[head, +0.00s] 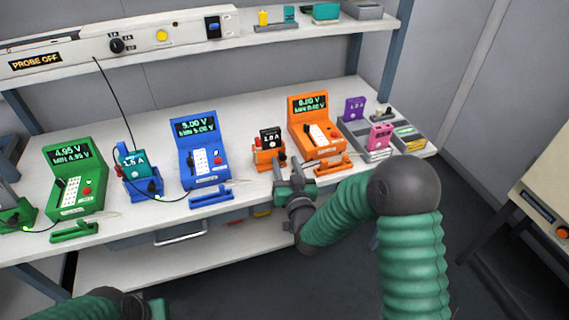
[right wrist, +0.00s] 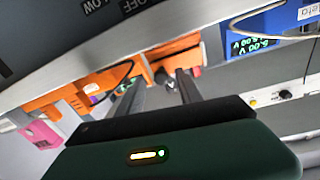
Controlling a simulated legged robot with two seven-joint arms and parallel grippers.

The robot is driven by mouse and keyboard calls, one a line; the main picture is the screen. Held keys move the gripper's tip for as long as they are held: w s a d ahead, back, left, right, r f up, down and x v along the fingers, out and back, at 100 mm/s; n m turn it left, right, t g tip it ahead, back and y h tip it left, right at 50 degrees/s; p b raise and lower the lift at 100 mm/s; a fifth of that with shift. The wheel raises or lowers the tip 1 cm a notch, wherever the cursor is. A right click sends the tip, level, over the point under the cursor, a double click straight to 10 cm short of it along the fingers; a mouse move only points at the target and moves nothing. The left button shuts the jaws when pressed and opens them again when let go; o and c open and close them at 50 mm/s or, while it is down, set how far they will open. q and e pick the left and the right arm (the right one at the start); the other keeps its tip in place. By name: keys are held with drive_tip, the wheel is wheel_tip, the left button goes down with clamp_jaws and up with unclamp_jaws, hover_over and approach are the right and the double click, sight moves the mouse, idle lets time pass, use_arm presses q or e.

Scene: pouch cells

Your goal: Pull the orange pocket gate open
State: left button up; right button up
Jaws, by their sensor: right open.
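The orange pocket (head: 267,158) stands on the bench just left of the orange tester (head: 316,132), with a black cell (head: 269,135) marked 1.5 A upright in it. Its gate is too small to tell apart from the pocket body. My right gripper (head: 283,188) is open and empty at the bench's front edge, just in front of the pocket and below it in the picture. In the right wrist view, its two fingers (right wrist: 157,82) point toward orange parts (right wrist: 170,50), with a gap between them. My left gripper (head: 155,308) is partly in view at the bottom left; its jaws cannot be made out.
An orange bar (head: 332,165) lies right of my right gripper. The blue tester (head: 201,150) and blue pocket (head: 138,177) stand to the left, the green tester (head: 75,185) beyond. A grey tray (head: 371,150) with purple and pink cells is at right. A drawer handle (head: 180,236) sits below the bench.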

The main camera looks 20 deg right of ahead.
drive_tip(key=shift+w, duration=0.65)
drive_tip(key=shift+c, duration=0.4)
clamp_jaws()
idle(0.5)
